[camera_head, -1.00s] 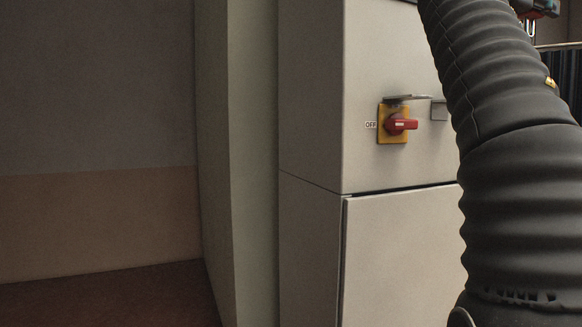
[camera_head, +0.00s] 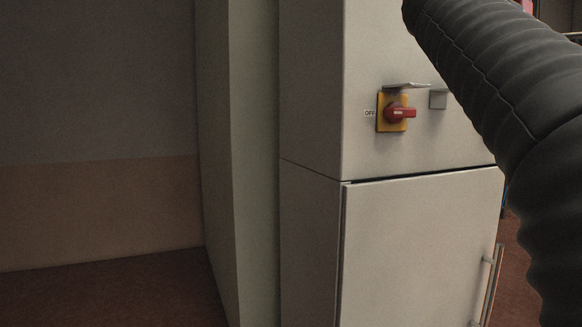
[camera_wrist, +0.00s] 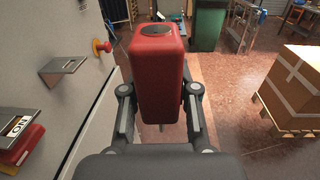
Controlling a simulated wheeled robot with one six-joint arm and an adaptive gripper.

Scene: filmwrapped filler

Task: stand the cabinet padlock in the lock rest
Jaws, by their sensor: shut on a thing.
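The cabinet padlock (camera_wrist: 158,75) is a red block with a dark round patch on its upper end, large in the middle of the wrist view. My gripper (camera_wrist: 160,92) is shut on it, one finger at each side. Its shackle cannot be made out. A small grey metal bracket (camera_wrist: 65,65) juts from the cabinet face left of the padlock, apart from it; it looks like the lock rest. It also shows in the head view (camera_head: 438,99), right of the red switch. My gripper is outside the head view.
The red rotary switch (camera_head: 399,113) on a yellow plate sits under a thin grey ledge (camera_head: 405,86) on the grey cabinet (camera_head: 420,240). A red button (camera_wrist: 102,47) is further along the cabinet. A carton (camera_wrist: 298,85) on a pallet stands right; open floor lies between.

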